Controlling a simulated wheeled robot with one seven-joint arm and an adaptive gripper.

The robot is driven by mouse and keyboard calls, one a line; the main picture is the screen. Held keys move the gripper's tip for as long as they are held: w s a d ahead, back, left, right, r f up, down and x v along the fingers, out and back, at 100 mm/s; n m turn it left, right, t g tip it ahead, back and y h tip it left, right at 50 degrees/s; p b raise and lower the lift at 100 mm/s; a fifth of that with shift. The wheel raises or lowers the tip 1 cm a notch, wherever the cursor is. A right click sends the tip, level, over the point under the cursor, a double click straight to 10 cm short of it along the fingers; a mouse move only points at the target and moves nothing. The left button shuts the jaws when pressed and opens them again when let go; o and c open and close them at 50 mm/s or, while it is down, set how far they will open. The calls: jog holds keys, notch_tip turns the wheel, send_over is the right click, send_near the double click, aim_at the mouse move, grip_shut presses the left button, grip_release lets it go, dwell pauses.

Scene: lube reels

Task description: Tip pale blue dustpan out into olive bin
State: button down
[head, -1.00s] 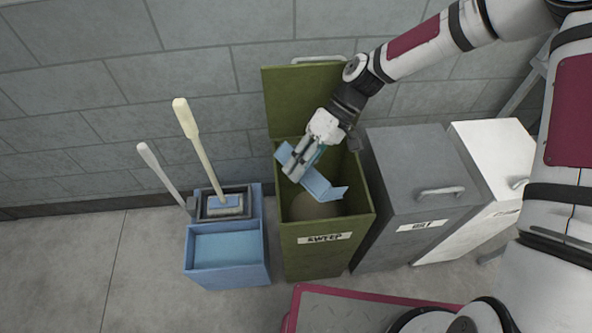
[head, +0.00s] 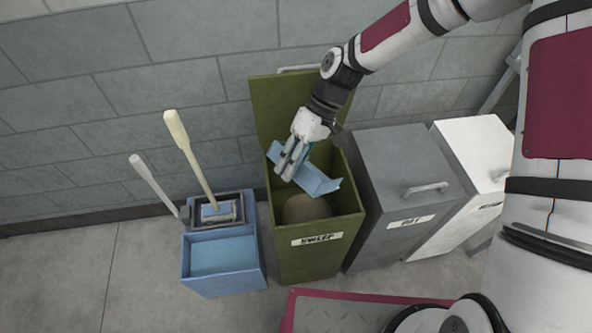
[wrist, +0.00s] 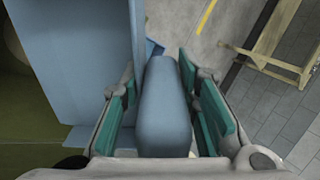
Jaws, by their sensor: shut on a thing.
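The pale blue dustpan (head: 318,182) is over the open mouth of the olive bin (head: 310,262), which is labelled SWEEP, and it looks tilted. My gripper (head: 293,160) is shut on the dustpan's handle, which shows between the green finger pads in the wrist view (wrist: 162,110). The pan part (wrist: 85,60) fills the left of the wrist view. A brownish mound (head: 305,208) shows inside the bin under the dustpan. I see no load on the visible part of the pan. The bin's lid (head: 285,103) stands open against the wall.
A grey bin (head: 400,180) and a white bin (head: 470,145), both lidded, stand to the right. A blue caddy (head: 222,260) with a long-handled brush (head: 190,155) stands to the left. A red-edged platform (head: 350,312) lies in front.

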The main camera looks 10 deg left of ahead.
notch_tip(320, 180, up, 3)
jog(key=shift+s+r+t+h+p, duration=0.1)
jog(key=shift+s+t+h+p, duration=0.05)
jog(key=shift+t+h+p, duration=0.9)
jog(key=shift+w+r+t+h+p, duration=0.2)
jog(key=shift+r+t+h+p, duration=0.5)
jog(key=shift+r+t+h, duration=0.85)
jog(key=shift+f+y, duration=0.1)
jog(key=shift+y, duration=0.2)
jog(key=w+d+m, duration=0.5)
jog(key=d, duration=0.7)
jog(key=w+d+m, duration=0.4)
jog(key=w+d, duration=0.1)
jog(key=d, duration=0.7)
jog(key=shift+d+r+m, duration=0.25)
jog(key=shift+m, duration=0.15)
jog(key=shift+f, duration=0.1)
